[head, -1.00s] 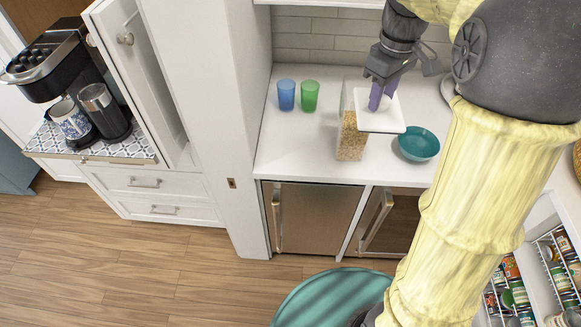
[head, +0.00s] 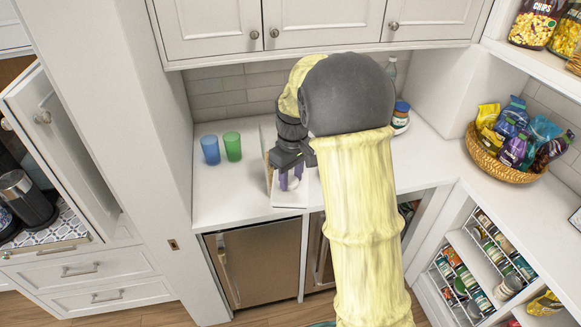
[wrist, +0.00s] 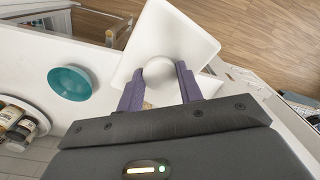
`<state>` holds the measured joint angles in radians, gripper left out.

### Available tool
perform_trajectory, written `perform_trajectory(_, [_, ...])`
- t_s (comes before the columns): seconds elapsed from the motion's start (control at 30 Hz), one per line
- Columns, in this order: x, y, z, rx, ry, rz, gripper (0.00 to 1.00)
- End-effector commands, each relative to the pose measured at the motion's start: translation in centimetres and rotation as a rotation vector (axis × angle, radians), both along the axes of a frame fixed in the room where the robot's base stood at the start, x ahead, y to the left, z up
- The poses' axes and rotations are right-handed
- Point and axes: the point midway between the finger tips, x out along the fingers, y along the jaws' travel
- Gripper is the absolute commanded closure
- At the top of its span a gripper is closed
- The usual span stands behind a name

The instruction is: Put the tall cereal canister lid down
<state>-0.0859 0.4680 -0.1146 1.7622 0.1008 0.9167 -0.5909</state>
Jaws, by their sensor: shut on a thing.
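The tall cereal canister lid (head: 291,198) is a white square plate with a round white knob. In the wrist view the lid (wrist: 185,35) shows large, with the knob between the purple fingers. My gripper (head: 289,181) is shut on that knob; it also shows in the wrist view (wrist: 160,80). The clear canister (head: 267,140) stands on the counter at the lid's left and behind it, mostly hidden by the lid and gripper. I cannot tell whether the lid touches the canister or the counter.
The white counter (head: 235,195) has bare room left of the canister. Blue (head: 210,150) and green (head: 232,146) cups stand at the back left. A teal bowl (wrist: 70,83) sits on the counter in the wrist view. A jar (head: 401,117) and snack basket (head: 508,165) lie right.

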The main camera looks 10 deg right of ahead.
Motion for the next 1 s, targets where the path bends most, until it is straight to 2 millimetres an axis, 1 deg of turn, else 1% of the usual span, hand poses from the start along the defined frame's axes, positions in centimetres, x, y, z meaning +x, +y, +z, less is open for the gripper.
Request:
perform_trajectory(0.03, [0.2, 0.1, -1.2, 0.001, 0.005, -0.019, 0.86])
perform_trajectory(0.17, [0.6, 0.1, -4.6, 0.003, 0.01, -0.088, 0.86])
perform_trajectory(0.27, [0.9, 0.1, -8.0, 0.002, 0.014, -0.161, 0.86])
perform_trajectory(0.3, [1.0, 0.1, -9.7, 0.001, 0.015, -0.196, 0.86])
perform_trajectory(0.37, [0.9, 0.0, -12.4, -0.002, 0.019, -0.255, 0.86])
perform_trajectory(0.4, [0.9, 0.0, -14.2, -0.005, 0.019, -0.297, 0.86])
perform_trajectory(0.5, [0.5, -0.3, -18.3, -0.014, 0.017, -0.392, 0.86])
perform_trajectory(0.6, [0.1, -0.6, -21.1, -0.022, 0.013, -0.465, 0.86])
perform_trajectory(0.67, [-0.2, -0.7, -22.2, -0.026, 0.012, -0.492, 0.86])
perform_trajectory(0.73, [-0.3, -0.8, -22.8, -0.028, 0.008, -0.509, 0.86])
perform_trajectory(1.0, [-0.2, -0.8, -22.9, -0.028, 0.007, -0.514, 0.86])
